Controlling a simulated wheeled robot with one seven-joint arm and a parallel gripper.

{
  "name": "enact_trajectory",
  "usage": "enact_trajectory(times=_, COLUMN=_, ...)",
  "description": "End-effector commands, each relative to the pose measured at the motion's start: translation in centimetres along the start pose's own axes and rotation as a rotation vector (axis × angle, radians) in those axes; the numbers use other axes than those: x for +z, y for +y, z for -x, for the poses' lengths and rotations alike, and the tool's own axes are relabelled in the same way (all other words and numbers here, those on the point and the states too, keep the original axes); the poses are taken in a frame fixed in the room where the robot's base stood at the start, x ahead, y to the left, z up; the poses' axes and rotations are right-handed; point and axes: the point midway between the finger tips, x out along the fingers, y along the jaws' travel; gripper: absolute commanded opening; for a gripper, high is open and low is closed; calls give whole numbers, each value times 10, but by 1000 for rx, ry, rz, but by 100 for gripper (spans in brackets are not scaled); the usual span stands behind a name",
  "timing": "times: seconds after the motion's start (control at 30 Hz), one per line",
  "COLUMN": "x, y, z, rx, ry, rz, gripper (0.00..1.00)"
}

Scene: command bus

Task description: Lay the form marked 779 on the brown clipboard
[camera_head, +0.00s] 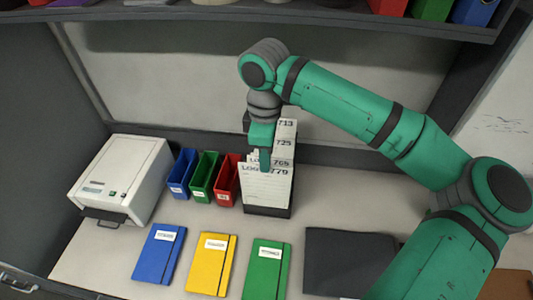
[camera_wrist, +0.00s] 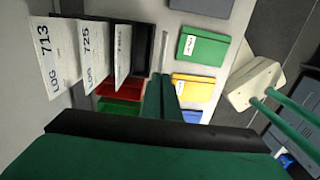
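The form marked 779 (camera_head: 267,192) stands upright as the front sheet of a black rack (camera_head: 280,212). Sheets marked 769 (camera_head: 281,162), 725 (camera_head: 284,142) and 713 (camera_head: 286,123) stand behind it; 713 (camera_wrist: 54,60) and 725 (camera_wrist: 93,55) also show in the wrist view. My gripper (camera_head: 264,160) points down at the top edge of form 779, one finger in front of it. In the wrist view the fingers (camera_wrist: 163,98) are close together; whether they grip the sheet is unclear. A brown surface (camera_head: 508,286), possibly the clipboard, shows at lower right, mostly hidden by my arm.
Blue (camera_head: 159,252), yellow (camera_head: 212,262) and green (camera_head: 266,268) notebooks lie in front. A dark folder (camera_head: 340,260) lies right of them, partly behind my arm. Blue, green and red (camera_head: 227,182) bins and a white machine (camera_head: 122,175) stand left. A shelf overhangs the back.

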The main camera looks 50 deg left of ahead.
Motion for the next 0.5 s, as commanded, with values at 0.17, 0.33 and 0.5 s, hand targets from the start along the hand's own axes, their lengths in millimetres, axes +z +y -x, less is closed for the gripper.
enact_trajectory(times=0.17, x=0, y=-12, z=0, rx=1, ry=1, rz=1, gripper=0)
enact_trajectory(times=0.33, x=0, y=-24, z=0, rx=0, ry=0, rz=1, gripper=0)
enact_trajectory(times=0.5, x=-1, y=-35, z=0, rx=1, ry=0, rz=2, gripper=0)
